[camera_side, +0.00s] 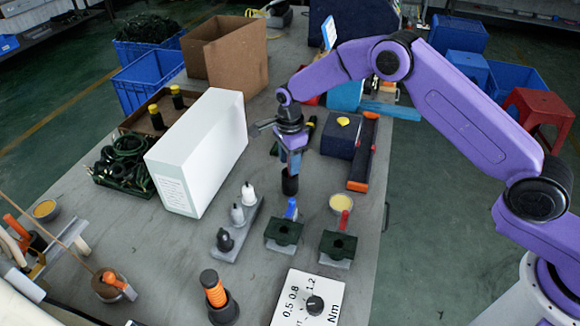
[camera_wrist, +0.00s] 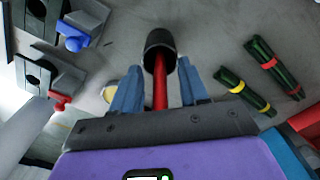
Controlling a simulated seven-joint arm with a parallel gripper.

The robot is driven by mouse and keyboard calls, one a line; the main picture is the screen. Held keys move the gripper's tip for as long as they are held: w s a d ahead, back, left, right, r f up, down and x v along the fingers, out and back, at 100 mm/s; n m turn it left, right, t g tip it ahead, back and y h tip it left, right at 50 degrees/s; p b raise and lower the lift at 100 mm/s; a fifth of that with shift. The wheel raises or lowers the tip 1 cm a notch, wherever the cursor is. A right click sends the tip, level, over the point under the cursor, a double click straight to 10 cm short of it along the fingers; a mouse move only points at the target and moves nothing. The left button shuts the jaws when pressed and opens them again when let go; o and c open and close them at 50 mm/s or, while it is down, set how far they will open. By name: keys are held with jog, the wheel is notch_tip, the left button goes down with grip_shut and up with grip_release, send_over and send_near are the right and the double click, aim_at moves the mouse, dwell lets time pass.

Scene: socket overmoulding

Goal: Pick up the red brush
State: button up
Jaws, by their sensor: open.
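In the wrist view, the red brush (camera_wrist: 160,78) shows as a red handle that sticks out of a black cup (camera_wrist: 160,43); its lower end is hidden in the cup. The two blue fingers of my gripper (camera_wrist: 157,84) are open, one on each side of the red handle, with gaps visible. In the side view, my gripper (camera_side: 293,168) points down just above the black cup (camera_side: 289,183). The brush cannot be made out there behind the fingers.
A tall white box (camera_side: 202,150) stands left of my gripper. Dark moulds with a blue handle (camera_side: 291,208) and a red handle (camera_side: 343,220) stand in front. A grey rack with plugs (camera_side: 239,213) lies front left. Cable bundles (camera_wrist: 245,90) lie nearby.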

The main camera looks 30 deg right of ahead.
grip_shut()
notch_tip(320, 180, up, 10)
jog(key=shift+r, duration=0.1)
dwell(0.5)
